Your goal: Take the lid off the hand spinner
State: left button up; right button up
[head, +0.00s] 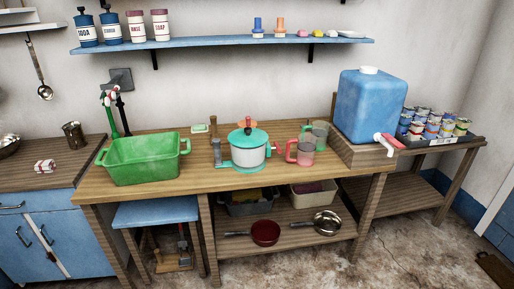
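The hand spinner (248,155) stands upright on the wooden table, a little right of its middle. It has a whitish tub on a teal base. Its teal lid (262,137) sits on top of the tub, with a dark and red knob or crank (248,124) rising from it. The inside of the tub is hidden under the lid. Neither of my grippers is in the head view, and nothing touches the spinner from my side.
A green basin (145,159) stands left on the table (200,180). A grey and brown upright object (216,150) stands close left of the spinner. A red-handled jug (302,152) and a green one (320,132) stand right. A blue tank (371,105) is further right. The table's front strip is clear.

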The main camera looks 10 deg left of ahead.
aim_at(248, 137)
jog(key=i+j+z, duration=0.2)
jog(key=i+j, duration=0.15)
jog(key=j, duration=0.25)
jog(key=i+j+z, duration=0.2)
jog(key=i+j, duration=0.15)
jog(key=j, duration=0.3)
